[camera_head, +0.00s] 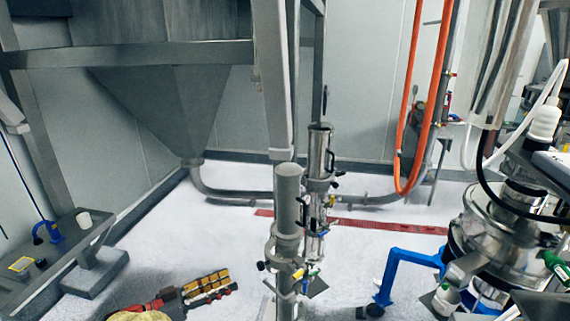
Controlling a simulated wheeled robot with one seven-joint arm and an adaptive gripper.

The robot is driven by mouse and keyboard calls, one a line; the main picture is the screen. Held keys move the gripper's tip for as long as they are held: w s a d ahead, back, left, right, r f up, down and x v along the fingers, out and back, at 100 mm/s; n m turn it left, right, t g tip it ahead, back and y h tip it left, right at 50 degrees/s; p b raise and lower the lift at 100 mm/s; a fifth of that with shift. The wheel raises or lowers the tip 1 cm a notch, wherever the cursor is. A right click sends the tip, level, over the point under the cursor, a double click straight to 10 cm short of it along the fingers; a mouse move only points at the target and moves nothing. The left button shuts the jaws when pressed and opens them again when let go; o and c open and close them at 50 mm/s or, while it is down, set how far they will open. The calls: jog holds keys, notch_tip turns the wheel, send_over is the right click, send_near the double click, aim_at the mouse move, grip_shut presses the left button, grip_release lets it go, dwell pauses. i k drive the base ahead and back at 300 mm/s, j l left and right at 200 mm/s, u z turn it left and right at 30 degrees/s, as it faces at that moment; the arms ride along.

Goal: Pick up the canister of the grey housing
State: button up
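Two upright cylindrical units stand close together in the middle of the floor. The nearer one has a plain grey cylinder (288,186) on top, with clamps and small valves below it. The one behind is a shiny metal cylinder (318,155) with a dark rim and side handles, partly hidden by the nearer one. I cannot tell which part is the canister of the grey housing. My gripper is not in view.
A metal sifter (500,232) on a blue stand (398,262) fills the right. A low grey bench (62,255) with a small white cup (84,220) is at left. A red and yellow tool (206,285) lies at the bottom. A hopper (170,100) hangs behind.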

aim_at(287, 227)
jog(key=k+l, duration=0.8)
